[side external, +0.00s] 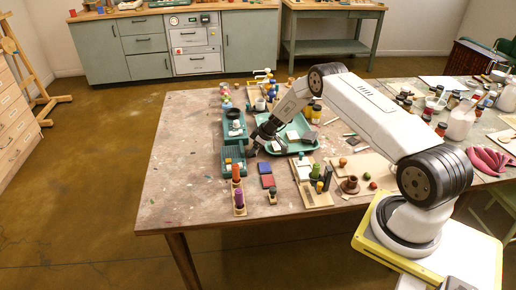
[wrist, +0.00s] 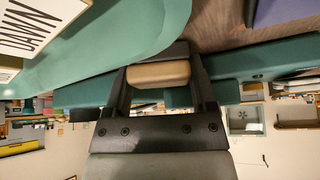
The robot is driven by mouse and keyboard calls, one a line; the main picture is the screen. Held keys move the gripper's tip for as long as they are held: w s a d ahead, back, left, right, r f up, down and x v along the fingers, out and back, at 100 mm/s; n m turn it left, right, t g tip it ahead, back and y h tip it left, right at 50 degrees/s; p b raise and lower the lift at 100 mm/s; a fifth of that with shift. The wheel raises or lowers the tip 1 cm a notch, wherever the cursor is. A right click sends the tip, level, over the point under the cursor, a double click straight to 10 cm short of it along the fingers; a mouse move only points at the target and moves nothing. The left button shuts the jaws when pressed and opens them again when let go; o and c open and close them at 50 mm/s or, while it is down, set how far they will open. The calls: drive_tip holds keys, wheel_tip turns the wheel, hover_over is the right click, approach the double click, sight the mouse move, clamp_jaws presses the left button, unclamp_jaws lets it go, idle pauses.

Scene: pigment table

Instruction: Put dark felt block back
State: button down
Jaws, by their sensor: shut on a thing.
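My gripper (wrist: 160,80) is shut on a small block (wrist: 158,74) with a tan, wood-like part and a dark grey part, which fits the dark felt block. In the side view my gripper (side external: 256,143) is low over the table, between the narrow green trays (side external: 223,138) on the left and the wider green tray (side external: 314,127) on the right. The held block cannot be made out clearly there. In the wrist view a green tray surface (wrist: 110,50) lies close beside the block. Whether the block touches anything is unclear.
A white card marked "DAWN" (wrist: 35,25) lies at upper left in the wrist view. The table's left part (side external: 185,150) is clear.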

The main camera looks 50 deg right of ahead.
drive_tip(key=shift+f, duration=0.2)
unclamp_jaws()
drive_tip(key=shift+r, duration=0.1)
drive_tip(key=shift+s+d+r, duration=0.15)
drive_tip(key=shift+s+r, duration=0.1)
drive_tip(key=shift+r, duration=0.35)
drive_tip(key=v, duration=1)
drive_tip(key=shift+s+r, duration=0.25)
drive_tip(key=shift+r, duration=0.1)
